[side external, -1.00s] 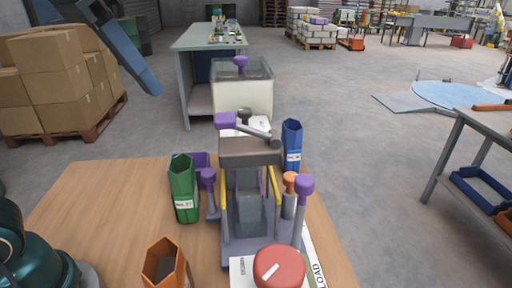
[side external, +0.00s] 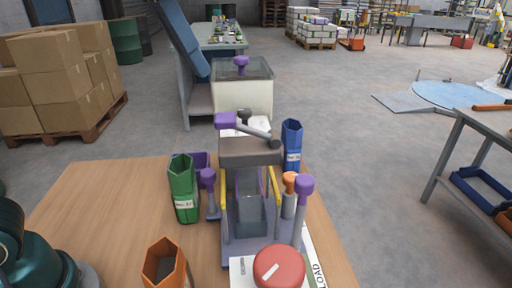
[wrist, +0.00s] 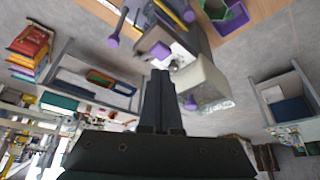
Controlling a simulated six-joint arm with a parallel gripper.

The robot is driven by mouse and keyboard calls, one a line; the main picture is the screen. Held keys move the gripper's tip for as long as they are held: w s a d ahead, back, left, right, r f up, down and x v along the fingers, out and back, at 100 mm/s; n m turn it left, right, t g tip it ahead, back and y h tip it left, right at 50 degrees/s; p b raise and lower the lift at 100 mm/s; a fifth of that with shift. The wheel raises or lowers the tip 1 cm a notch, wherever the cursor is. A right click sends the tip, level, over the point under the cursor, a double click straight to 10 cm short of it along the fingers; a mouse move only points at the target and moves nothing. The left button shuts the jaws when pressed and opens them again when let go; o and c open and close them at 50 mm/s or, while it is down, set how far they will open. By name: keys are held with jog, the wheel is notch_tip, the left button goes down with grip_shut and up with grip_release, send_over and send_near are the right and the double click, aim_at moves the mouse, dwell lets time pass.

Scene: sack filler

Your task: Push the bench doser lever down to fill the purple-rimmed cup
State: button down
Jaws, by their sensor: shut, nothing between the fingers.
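The bench doser (side external: 250,153) stands on the wooden table in the side view. Its lever, with a purple knob (side external: 226,119), lies almost level across the top, its dark pivot at the right. A purple knob also shows in the wrist view (wrist: 160,50), just beyond the fingertips; I cannot tell whether they touch. My gripper (wrist: 160,76) is shut and empty, pointing toward the doser. It is outside the side view.
A green hexagonal container (side external: 184,190) stands left of the doser, a blue one (side external: 291,145) right and an orange one (side external: 165,265) in front. Purple-topped posts (side external: 304,188) and a red round button (side external: 279,267) stand close by. A clear-topped bin (side external: 243,92) is behind.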

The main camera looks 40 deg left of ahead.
aim_at(219, 118)
jog(key=shift+x, duration=3.5)
jog(key=shift+s, duration=0.1)
jog(key=shift+f, duration=1.5)
jog(key=s, duration=0.1)
jog(key=s+r, duration=0.1)
jog(key=s, duration=0.1)
jog(key=shift+a, duration=0.25)
jog(key=shift+v, duration=2.6)
